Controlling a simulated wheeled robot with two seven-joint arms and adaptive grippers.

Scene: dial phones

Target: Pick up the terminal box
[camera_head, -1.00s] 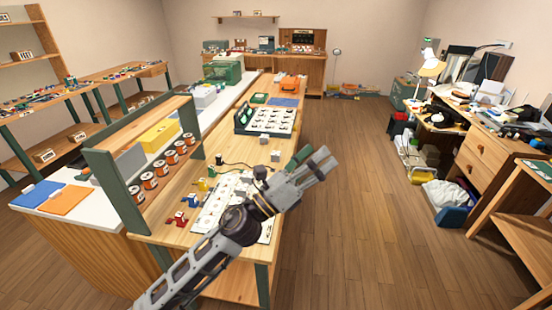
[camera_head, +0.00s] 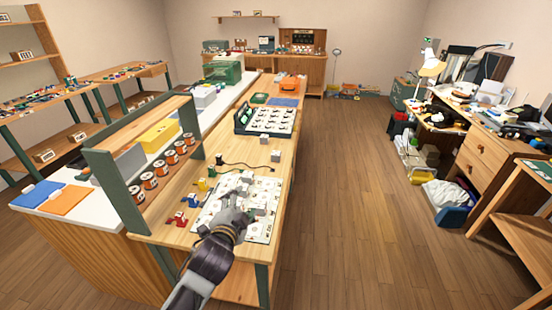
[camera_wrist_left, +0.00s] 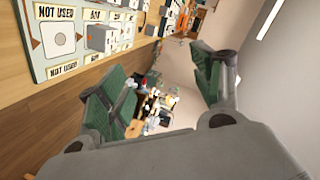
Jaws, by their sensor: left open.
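Small light-grey boxes, which may include the terminal box, stand on and around a white printed board (camera_head: 207,213) on the wooden bench. One grey box (camera_head: 247,177) is on the board's far part, and another grey box (camera_head: 275,156) is on bare wood beyond it. My left gripper (camera_head: 238,212) is over the near part of the board and hides some of it. In the left wrist view its green-padded fingers (camera_wrist_left: 165,90) are spread with nothing between them. A grey box (camera_wrist_left: 99,38) stands on the board near a "NOT USED" square, outside the fingers. I cannot tell which box is the terminal box.
Red, blue and yellow posts (camera_head: 193,200) stand left of the board. A shelf of orange-ended spools (camera_head: 150,181) is behind them. A tray with labelled compartments (camera_head: 268,119) lies farther back. The floor right of the bench is open.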

